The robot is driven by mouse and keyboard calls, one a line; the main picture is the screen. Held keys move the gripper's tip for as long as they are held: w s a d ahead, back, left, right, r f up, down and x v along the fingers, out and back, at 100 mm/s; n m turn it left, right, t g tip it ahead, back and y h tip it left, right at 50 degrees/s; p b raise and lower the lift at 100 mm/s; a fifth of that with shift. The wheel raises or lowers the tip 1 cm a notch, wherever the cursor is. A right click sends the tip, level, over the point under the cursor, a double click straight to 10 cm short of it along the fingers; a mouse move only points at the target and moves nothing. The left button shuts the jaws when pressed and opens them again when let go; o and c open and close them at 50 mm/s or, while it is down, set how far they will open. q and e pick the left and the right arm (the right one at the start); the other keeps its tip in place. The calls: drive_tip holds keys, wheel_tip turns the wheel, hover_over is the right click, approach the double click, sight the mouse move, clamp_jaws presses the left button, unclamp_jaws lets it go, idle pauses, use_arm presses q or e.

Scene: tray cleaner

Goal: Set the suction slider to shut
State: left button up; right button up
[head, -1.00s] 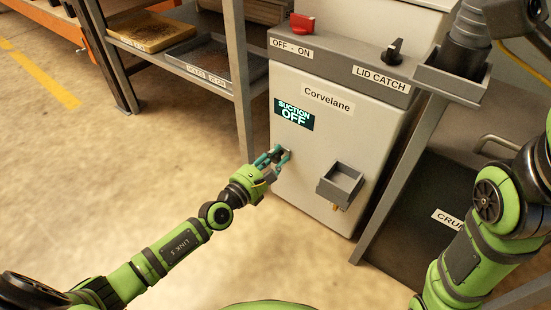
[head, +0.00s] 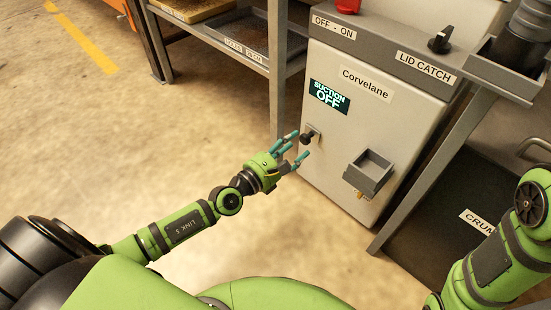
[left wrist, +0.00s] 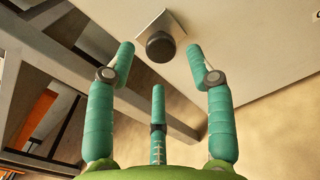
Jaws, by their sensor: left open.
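A dark round knob (head: 305,138) on a small metal plate sticks out of the pale front of the Corvelane machine (head: 340,130); it carries no readable label, so I cannot tell whether it is the suction slider. The machine's display (head: 329,97) reads "SUCTION OFF". My left gripper (head: 302,147) is open and empty, its teal fingers spread close to the knob. In the left wrist view the knob (left wrist: 160,45) shows beyond and between the two upper fingertips of the gripper (left wrist: 160,62), apart from them. My right gripper is out of view.
A grey tray (head: 370,170) juts from the machine front, right of the knob. Above are a red switch (head: 347,5) marked "OFF - ON" and a black "LID CATCH" knob (head: 440,40). A shelf post (head: 277,80) stands left. The floor at left is clear.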

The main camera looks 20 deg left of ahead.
use_arm(q)
drive_tip(key=v, duration=0.8)
